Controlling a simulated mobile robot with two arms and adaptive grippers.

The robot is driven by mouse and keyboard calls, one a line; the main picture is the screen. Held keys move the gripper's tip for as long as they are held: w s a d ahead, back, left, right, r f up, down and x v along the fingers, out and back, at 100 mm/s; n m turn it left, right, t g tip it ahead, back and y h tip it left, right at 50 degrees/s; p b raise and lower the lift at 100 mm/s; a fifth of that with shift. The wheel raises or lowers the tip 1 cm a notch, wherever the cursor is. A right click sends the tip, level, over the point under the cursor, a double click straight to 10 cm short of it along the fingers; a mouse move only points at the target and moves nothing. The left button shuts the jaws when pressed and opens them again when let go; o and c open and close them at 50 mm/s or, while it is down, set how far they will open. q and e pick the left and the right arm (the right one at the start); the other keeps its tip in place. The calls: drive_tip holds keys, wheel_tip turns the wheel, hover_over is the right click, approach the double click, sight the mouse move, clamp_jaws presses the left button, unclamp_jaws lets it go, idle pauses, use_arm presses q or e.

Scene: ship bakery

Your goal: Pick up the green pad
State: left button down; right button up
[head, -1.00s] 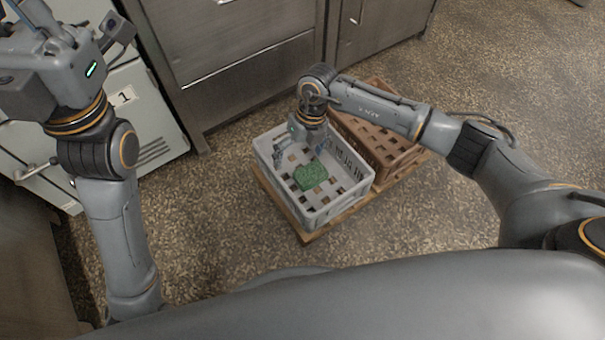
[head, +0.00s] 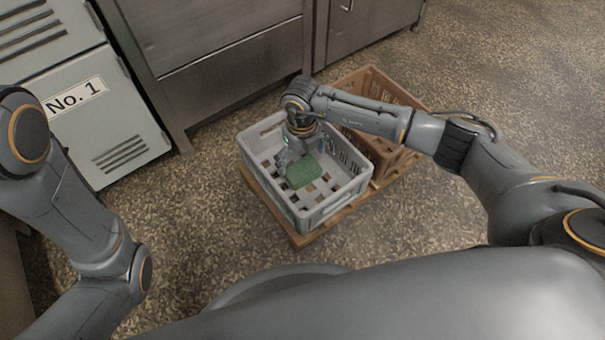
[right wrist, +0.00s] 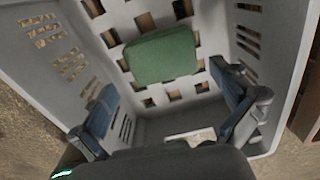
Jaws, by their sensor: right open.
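The green pad (head: 303,172) lies flat on the slotted floor of the grey crate (head: 329,208). It is a rounded green rectangle in the right wrist view (right wrist: 163,55). My right gripper (head: 305,152) reaches down into the crate at the pad's far side. In the right wrist view its two blue-padded fingers (right wrist: 168,90) are spread wide, with nothing between the tips. The pad lies beyond the fingertips, apart from them. My left arm stands at the left of the head view, and its gripper is out of the picture.
A brown crate (head: 377,85) stands right beside the grey one. Both rest on a wooden pallet (head: 300,238). A steel cabinet (head: 225,50) and a pale unit marked No. 1 (head: 105,115) stand behind. The speckled floor in front is clear.

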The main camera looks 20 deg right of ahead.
sight(303, 170)
wheel_tip(303, 170, down, 4)
drive_tip(key=b, duration=0.3)
drive_tip(key=shift+s+d+f, duration=0.15)
drive_tip(key=shift+f, duration=0.1)
drive_tip(key=c, duration=0.5)
drive_tip(key=shift+o, duration=0.2)
drive_tip(key=shift+r, duration=0.1)
